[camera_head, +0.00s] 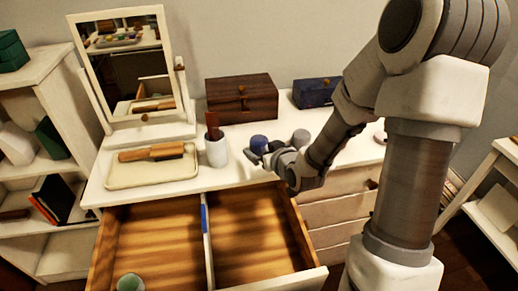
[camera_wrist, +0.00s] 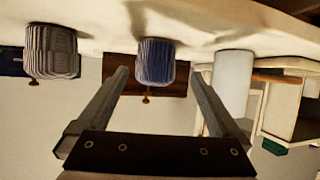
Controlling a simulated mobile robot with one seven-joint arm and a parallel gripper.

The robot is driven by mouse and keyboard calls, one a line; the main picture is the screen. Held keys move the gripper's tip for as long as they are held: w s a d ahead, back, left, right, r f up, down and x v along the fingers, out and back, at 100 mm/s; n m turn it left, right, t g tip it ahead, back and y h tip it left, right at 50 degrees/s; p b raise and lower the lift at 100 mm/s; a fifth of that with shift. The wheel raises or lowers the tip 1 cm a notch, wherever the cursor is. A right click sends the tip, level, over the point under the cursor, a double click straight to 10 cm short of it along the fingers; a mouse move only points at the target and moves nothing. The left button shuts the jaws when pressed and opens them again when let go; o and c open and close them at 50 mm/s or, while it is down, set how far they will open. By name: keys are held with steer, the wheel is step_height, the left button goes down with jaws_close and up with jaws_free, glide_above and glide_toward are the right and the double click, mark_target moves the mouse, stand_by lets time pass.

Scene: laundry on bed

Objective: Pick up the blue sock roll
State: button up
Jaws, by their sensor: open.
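The blue sock roll (camera_head: 258,143) stands on the white dresser top (camera_head: 240,172), between the white cup and a grey sock roll (camera_head: 301,138). In the wrist view, which is upside down, the blue sock roll (camera_wrist: 155,60) is ribbed and lies ahead, in line with the gap between the fingertips. My gripper (camera_head: 263,156) is open and empty, low over the dresser top in front of the roll. In the wrist view my gripper (camera_wrist: 158,76) has one finger on each side of the roll's line. Whether the fingertips reach beside it is unclear.
The white cup (camera_head: 216,152) holding a brown item stands left of the blue roll; it also shows in the wrist view (camera_wrist: 233,80). A wooden box (camera_head: 242,98) stands behind. A tray (camera_head: 150,171) with a brush lies left. An open drawer (camera_head: 255,235) juts out below.

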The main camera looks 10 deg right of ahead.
mark_target(263, 146)
steer(key=x, duration=0.5)
steer(key=shift+d+b, duration=0.25)
steer(key=shift+b, duration=0.1)
steer(key=c, duration=1.4)
steer(key=shift+r, duration=0.1)
